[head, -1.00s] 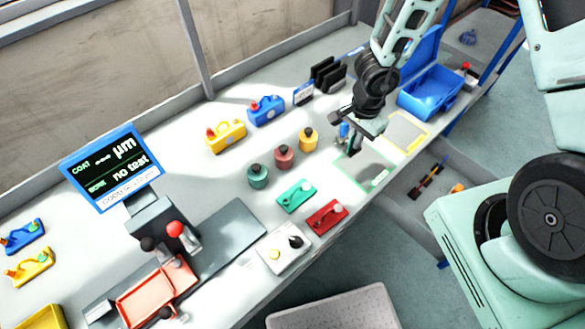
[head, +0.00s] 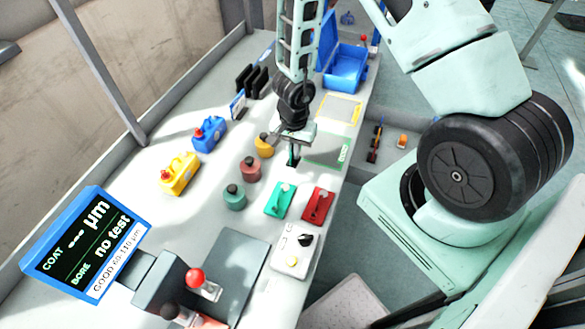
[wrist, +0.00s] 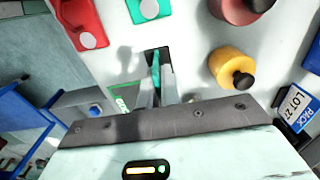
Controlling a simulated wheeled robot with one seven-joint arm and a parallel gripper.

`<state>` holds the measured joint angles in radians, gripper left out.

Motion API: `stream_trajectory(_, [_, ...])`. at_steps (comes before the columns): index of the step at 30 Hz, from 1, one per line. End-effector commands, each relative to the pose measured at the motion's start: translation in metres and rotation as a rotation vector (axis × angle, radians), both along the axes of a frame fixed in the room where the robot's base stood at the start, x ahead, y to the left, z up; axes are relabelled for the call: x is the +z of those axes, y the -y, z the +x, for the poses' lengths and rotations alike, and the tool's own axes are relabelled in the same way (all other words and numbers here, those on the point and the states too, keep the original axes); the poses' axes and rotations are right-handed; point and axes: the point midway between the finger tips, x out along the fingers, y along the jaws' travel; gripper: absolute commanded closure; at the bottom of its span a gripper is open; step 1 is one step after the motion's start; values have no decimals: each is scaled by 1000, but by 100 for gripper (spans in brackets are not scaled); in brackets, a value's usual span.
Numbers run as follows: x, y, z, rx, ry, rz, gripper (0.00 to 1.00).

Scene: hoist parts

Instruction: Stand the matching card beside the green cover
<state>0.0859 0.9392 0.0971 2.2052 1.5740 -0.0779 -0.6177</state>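My gripper (head: 293,150) is low over the bench, left of a green-framed pad. In the wrist view, my gripper (wrist: 158,90) has its fingers close together on a thin teal-green card (wrist: 155,72), seen nearly edge-on. A dark patch shows at the card's far end; I cannot tell whether it touches the bench. A flat green cover (head: 280,200) with a knob lies nearer the camera than the gripper. Its edge shows in the wrist view (wrist: 148,8). A red flat cover (head: 318,206) lies to its right.
Green (head: 234,196), red (head: 250,168) and yellow (head: 264,146) round pots stand left of the gripper. The green-framed pad (head: 325,150) and yellow-framed pad (head: 340,108) look empty. A black rack (head: 250,80) and blue bin (head: 345,68) stand farther back. A white switch box (head: 294,250) sits in front.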

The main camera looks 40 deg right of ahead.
Motion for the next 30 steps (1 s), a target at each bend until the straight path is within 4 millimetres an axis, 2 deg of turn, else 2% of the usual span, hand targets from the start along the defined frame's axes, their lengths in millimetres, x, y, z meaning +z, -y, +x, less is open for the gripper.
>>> stream_trajectory(1, [-11, 0, 0, 1, 1, 1, 100])
stream_trajectory(7, [-20, 0, 0, 0, 0, 0, 100])
stream_trajectory(15, [-50, 0, 0, -1, 0, 0, 100])
stream_trajectory(28, [-52, 0, 0, 0, 0, 0, 100])
stream_trajectory(30, [-51, 0, 0, 0, 0, 0, 78])
